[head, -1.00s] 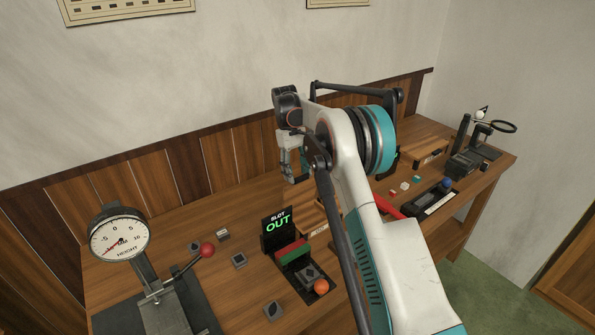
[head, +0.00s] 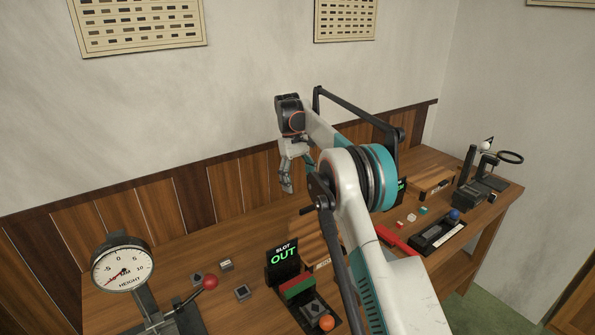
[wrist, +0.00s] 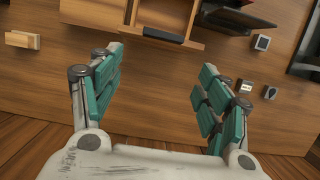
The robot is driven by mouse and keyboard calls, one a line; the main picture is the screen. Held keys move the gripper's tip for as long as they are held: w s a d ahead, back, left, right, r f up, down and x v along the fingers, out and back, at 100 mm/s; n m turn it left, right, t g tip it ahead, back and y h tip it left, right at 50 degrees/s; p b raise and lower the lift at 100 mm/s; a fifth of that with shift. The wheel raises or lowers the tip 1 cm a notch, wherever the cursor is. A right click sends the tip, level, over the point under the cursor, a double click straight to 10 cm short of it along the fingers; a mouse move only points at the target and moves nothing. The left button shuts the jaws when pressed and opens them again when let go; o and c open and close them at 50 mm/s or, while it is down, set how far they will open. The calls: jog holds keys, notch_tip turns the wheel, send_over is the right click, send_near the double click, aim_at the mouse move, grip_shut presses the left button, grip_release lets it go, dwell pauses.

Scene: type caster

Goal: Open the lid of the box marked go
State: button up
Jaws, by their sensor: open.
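Two wooden boxes show in the head view, and I cannot read "go" on either. One (head: 432,178) stands at the back right with a small dark label on its front. The other, slatted (head: 312,242), stands beside the slot gauge and is partly hidden by my arm. My gripper (head: 297,170) hangs above the back of the bench, near the wall panelling. In the wrist view my gripper (wrist: 158,70) is open with nothing between its teal-padded fingers. A wooden box-like thing (wrist: 163,12) with a dark front strip lies beyond the fingertips, cut off by the frame.
A slot gauge (head: 283,257) reading OUT stands at front centre. A dial height gauge (head: 122,268) with a red-knobbed lever is at left. Small type blocks (head: 242,292) lie between them. A red bar (head: 398,240), a dark tray and a magnifier stand at right.

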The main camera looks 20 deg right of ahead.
jog(key=v, duration=0.4)
jog(key=shift+r, duration=0.15)
jog(key=s+a+r+t+b, duration=0.1)
jog(key=s+r+t+b, duration=0.1)
jog(key=s+r, duration=0.6)
jog(key=s+a+r+m+t+b, duration=0.1)
jog(key=s+r+t, duration=0.1)
jog(key=s, duration=0.4)
jog(key=s+a+r+m+t, duration=0.1)
jog(key=s+r, duration=0.1)
jog(key=s, duration=0.3)
jog(key=s+f+t+b, duration=0.1)
jog(key=s+f, duration=0.4)
jog(key=s, duration=0.4)
jog(key=s+a+f+m+t+b, duration=0.1)
jog(key=s+f+t, duration=0.1)
jog(key=s+f, duration=0.3)
jog(key=s+f+t+y+b, duration=0.1)
jog(key=s+f, duration=0.4)
jog(key=s, duration=0.8)
jog(key=shift+s+a+m+t, duration=0.2)
jog(key=shift+a+m+t, duration=0.1)
jog(key=shift+t, duration=0.2)
